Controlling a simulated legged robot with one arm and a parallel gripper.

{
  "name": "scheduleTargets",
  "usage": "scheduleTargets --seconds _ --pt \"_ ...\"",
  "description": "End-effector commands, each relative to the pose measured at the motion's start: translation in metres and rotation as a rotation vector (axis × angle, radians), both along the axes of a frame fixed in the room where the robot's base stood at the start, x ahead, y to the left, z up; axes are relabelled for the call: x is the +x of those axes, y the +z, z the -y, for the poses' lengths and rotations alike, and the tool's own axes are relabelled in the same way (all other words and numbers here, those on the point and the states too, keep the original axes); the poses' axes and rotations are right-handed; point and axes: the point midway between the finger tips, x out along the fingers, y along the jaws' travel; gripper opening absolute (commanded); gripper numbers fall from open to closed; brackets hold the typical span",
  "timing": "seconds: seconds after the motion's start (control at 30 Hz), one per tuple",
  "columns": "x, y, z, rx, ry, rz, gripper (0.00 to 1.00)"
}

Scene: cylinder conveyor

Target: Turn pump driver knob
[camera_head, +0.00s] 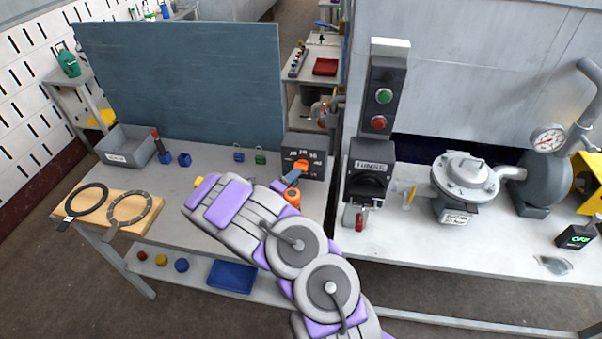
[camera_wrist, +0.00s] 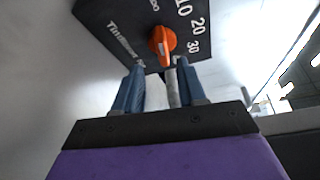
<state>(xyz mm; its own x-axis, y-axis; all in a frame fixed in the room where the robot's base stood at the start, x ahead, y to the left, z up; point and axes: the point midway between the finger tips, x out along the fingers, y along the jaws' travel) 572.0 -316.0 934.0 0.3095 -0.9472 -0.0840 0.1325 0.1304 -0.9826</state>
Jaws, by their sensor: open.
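A dark dial box (camera_head: 316,167) with white numbers and an orange pointer knob (camera_head: 301,165) stands at the right end of the left bench. In the wrist view the knob (camera_wrist: 163,42) sits on the box face (camera_wrist: 118,22), just beyond my fingertips. My gripper (camera_head: 291,177) is in front of the box, partly hidden by my arm. In the wrist view its blue fingers (camera_wrist: 160,65) are spread apart, with the knob ahead of the gap and not held. A black rotary knob (camera_head: 368,184) is on another box to the right; I cannot tell which knob is the pump driver's.
A button panel (camera_head: 382,97) with green and red buttons stands above the second box. A metal pump housing (camera_head: 465,178) and a gauge (camera_head: 548,138) are to the right. A grey bin (camera_head: 127,146) and small blue blocks (camera_head: 183,160) are at left. The left bench middle is mostly clear.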

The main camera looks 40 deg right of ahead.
Motion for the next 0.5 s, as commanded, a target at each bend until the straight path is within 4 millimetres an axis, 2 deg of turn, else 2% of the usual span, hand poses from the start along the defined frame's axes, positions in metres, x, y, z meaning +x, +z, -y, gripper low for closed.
scheduleTargets --seconds 0.23,0.5 --pt "0.013 0.000 0.025 -0.014 0.003 -0.001 0.40" --pt "0.019 -0.005 0.053 0.001 0.003 0.000 0.40"
